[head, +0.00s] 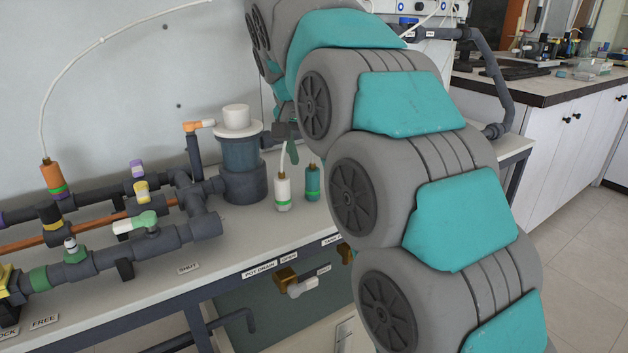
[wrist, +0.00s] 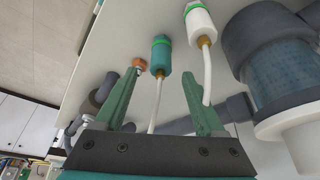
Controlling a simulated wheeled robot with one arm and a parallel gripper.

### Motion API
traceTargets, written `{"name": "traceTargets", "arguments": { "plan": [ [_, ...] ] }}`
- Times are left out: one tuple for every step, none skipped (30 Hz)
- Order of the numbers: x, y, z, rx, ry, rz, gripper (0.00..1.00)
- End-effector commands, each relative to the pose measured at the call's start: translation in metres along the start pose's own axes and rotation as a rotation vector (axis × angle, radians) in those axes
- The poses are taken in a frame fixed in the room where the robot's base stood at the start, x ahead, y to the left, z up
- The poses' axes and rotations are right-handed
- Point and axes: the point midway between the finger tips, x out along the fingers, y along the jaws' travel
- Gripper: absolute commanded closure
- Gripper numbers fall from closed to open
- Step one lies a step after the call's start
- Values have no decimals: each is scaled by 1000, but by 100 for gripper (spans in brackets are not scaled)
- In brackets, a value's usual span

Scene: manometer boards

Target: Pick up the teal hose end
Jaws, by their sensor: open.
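The teal hose end (head: 312,182) stands upright on the bench top, just left of my arm in the head view. It has a green band, a brass neck and a pale hose. In the wrist view the teal hose end (wrist: 161,56) lies just beyond and between my fingertips. My gripper (wrist: 160,77) is open, with one finger to each side of the hose line and nothing held. In the head view my gripper (head: 291,145) shows partly behind my arm, above the hose ends.
A white hose end (head: 283,192) stands close left of the teal one; it also shows beyond the right finger (wrist: 199,20). A dark pot with a white cap (head: 238,155) is farther left. Pipes with valves (head: 150,228) fill the left bench. An orange hose end (head: 54,178) is at far left.

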Motion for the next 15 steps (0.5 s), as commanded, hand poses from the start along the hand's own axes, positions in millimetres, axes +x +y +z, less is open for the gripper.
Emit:
{"name": "traceTargets", "arguments": {
  "plan": [
    [3, 0, 0, -1, -3, 2, 28],
    [6, 0, 0, -1, -3, 2, 28],
    [9, 0, 0, -2, -4, 3, 28],
    [12, -1, 0, -2, -4, 2, 28],
    [16, -1, 0, -2, -3, 1, 28],
    [21, -2, -1, -2, -2, 0, 28],
    [26, -2, -1, -3, -3, 2, 28],
    [31, -1, 0, -3, -5, 3, 28],
    [37, 0, 0, -2, -6, 4, 28],
    [40, -1, -1, -2, -5, 2, 28],
    [43, -1, -1, -1, -3, 0, 28],
    [45, -1, -2, 0, -1, -1, 28],
    [47, -1, -2, 0, -1, -1, 28],
    [48, -1, -2, 0, 0, -1, 28],
    [48, -1, -2, 0, 0, -1, 28]
  ]
}}
